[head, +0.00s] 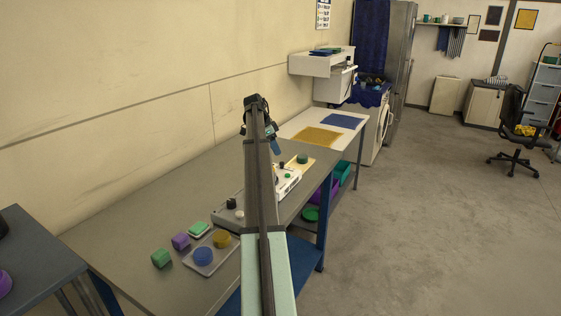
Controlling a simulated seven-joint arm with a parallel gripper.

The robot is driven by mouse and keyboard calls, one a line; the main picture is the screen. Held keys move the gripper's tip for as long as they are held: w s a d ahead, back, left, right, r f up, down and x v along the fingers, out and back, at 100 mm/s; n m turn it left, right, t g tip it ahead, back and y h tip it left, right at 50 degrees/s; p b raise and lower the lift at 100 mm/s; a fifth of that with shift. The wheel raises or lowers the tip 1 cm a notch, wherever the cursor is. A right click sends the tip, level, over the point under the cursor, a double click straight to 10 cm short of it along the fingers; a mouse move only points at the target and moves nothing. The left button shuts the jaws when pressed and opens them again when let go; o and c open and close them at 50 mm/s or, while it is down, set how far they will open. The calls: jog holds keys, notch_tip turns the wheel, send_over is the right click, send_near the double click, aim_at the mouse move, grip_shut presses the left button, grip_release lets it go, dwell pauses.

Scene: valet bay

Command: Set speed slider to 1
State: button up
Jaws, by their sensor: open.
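My arm reaches up the middle of the head view. My gripper (276,149), with bluish fingers, hangs at its far end above the bench and is open, with nothing seen between the fingers. Below and nearer to me is a white control panel (290,184), partly hidden behind my arm. It bears small dark parts, too small to tell which is the speed slider; its numbers and setting cannot be read. A grey box (226,217) with a black knob (231,203) and a pale round button (239,215) sits left of my arm, also partly covered.
A green knob (302,158) stands beyond the panel. Yellow (317,137) and blue (342,120) mats lie farther back. Open floor is right.

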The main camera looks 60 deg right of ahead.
aim_at(281, 163)
jog(key=x, duration=0.7)
jog(key=shift+f, duration=0.15)
grip_shut()
dwell(0.3)
jog(key=shift+s, duration=0.1)
